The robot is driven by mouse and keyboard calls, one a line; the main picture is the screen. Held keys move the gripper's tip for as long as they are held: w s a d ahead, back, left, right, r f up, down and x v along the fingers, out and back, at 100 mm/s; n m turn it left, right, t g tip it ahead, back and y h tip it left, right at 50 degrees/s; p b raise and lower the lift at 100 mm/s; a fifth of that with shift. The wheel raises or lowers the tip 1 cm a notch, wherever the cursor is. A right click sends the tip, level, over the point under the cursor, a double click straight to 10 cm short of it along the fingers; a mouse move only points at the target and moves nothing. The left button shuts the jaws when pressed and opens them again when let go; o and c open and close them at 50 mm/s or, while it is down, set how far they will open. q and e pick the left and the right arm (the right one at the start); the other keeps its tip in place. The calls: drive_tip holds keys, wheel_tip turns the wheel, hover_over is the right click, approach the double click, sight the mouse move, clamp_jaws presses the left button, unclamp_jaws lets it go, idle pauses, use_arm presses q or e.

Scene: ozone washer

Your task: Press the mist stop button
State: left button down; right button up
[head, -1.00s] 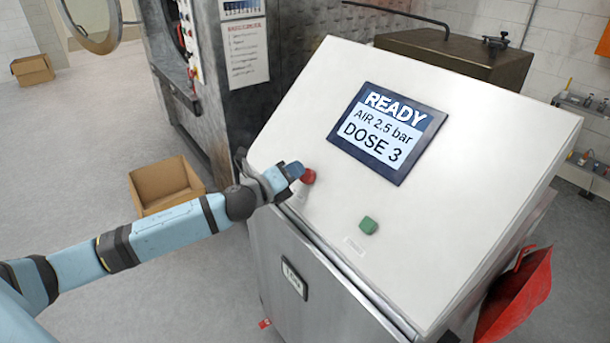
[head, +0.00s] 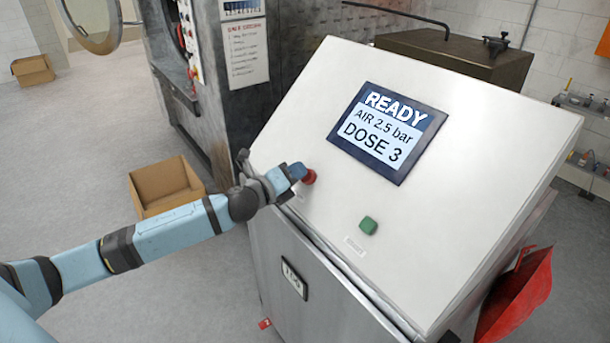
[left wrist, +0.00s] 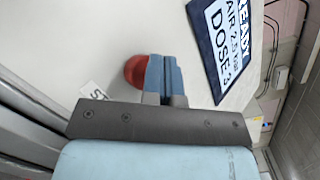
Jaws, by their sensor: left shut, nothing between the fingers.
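The red button (head: 309,177) is on the left part of the sloped white panel (head: 470,170). It also shows in the left wrist view (left wrist: 136,70), just beyond and beside the fingertips, with a label partly reading "ST" (left wrist: 97,93) near it. My left gripper (head: 298,171) is shut and empty, its blue fingertips (left wrist: 163,72) at the red button; I cannot tell whether they touch it. A green button (head: 368,225) sits lower right on the panel. The screen (head: 387,132) reads READY, AIR 2.5 bar, DOSE 3. My right gripper is not in view.
A cardboard box (head: 165,187) stands on the floor left of the panel's cabinet (head: 310,275). A large metal machine (head: 225,80) stands behind. A red scoop-like object (head: 515,295) hangs at the cabinet's right side. The floor at left is mostly clear.

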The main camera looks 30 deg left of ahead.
use_arm(q)
drive_tip(key=shift+f, duration=0.1)
idle(0.3)
drive_tip(key=shift+s+a+r+p, duration=0.2)
drive_tip(key=shift+s+r+p, duration=0.3)
drive_tip(key=shift+s+r, duration=0.1)
drive_tip(key=shift+w, duration=0.1)
drive_tip(key=shift+s+a+r+p, duration=0.35)
drive_tip(key=shift+s+r+p, duration=0.25)
drive_tip(key=shift+s+r, duration=0.3)
drive_tip(key=shift+s+a+r+p, duration=0.35)
drive_tip(key=shift+s+r+p, duration=0.2)
drive_tip(key=shift+s+r, duration=0.25)
